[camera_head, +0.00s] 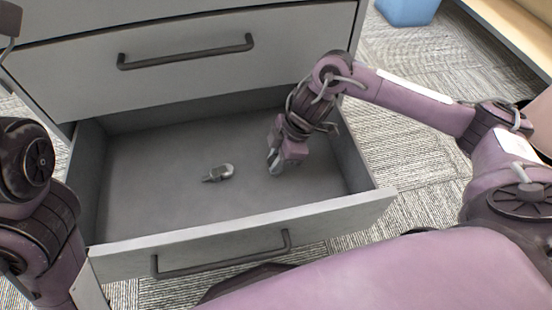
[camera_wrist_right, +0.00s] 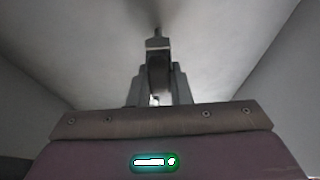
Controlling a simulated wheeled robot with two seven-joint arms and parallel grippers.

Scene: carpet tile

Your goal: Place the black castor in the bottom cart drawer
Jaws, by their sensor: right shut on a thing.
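The bottom cart drawer (camera_head: 145,226) is pulled open. My right gripper (camera_head: 274,161) reaches down inside it, right of the middle. In the right wrist view my right gripper (camera_wrist_right: 157,88) is shut on the black castor (camera_wrist_right: 158,70), a dark piece with a paler collar and a thin stem pointing away. In the head view the gripper mostly hides the castor. I cannot tell whether the castor touches the drawer floor. My left gripper is out of view; only part of the left arm shows at the left edge.
A small grey castor-like piece (camera_head: 219,173) lies on the drawer floor, left of my right gripper. The closed drawer above, with a dark handle (camera_head: 187,53), overhangs the back. The drawer's left side and front floor are bare. A blue bin (camera_head: 407,10) stands far off on the carpet.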

